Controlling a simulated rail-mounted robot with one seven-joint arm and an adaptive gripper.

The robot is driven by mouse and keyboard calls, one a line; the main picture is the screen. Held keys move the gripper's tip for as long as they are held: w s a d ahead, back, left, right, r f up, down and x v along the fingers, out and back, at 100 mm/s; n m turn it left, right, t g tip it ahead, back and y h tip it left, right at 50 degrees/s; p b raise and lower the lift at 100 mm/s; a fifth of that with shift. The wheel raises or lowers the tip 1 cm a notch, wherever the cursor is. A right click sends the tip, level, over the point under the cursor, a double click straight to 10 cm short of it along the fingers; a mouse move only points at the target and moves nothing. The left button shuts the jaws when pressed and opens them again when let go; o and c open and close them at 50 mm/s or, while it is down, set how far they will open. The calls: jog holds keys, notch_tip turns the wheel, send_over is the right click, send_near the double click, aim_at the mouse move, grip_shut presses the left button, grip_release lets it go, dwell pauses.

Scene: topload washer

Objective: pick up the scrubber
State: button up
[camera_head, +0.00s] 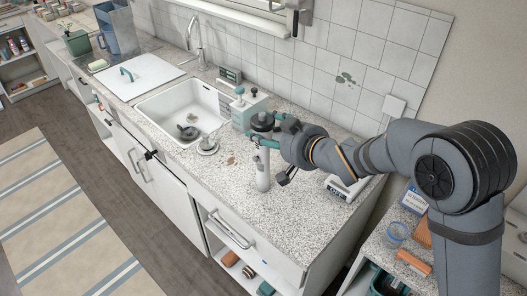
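My gripper (264,140) is above the counter, to the right of the sink, with its teal fingers at an upright white cylinder (263,172) with a dark round top (262,119). The fingers lie on or close around its upper part; I cannot tell whether they are shut on it. I cannot tell for sure which thing is the scrubber; this upright item may be it. A small round item with a knob (207,146) stands at the sink's right edge. A dark item (187,131) lies in the sink.
The white sink (160,104) with its faucet (197,40) is left of my gripper. A teal soap caddy (243,112) stands close behind it. A white scale-like device (346,187) is at right. The speckled counter (225,182) in front is mostly clear. An open shelf below holds brushes (248,272).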

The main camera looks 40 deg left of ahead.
jog(key=shift+f, duration=0.1)
jog(key=c, duration=0.6)
grip_shut()
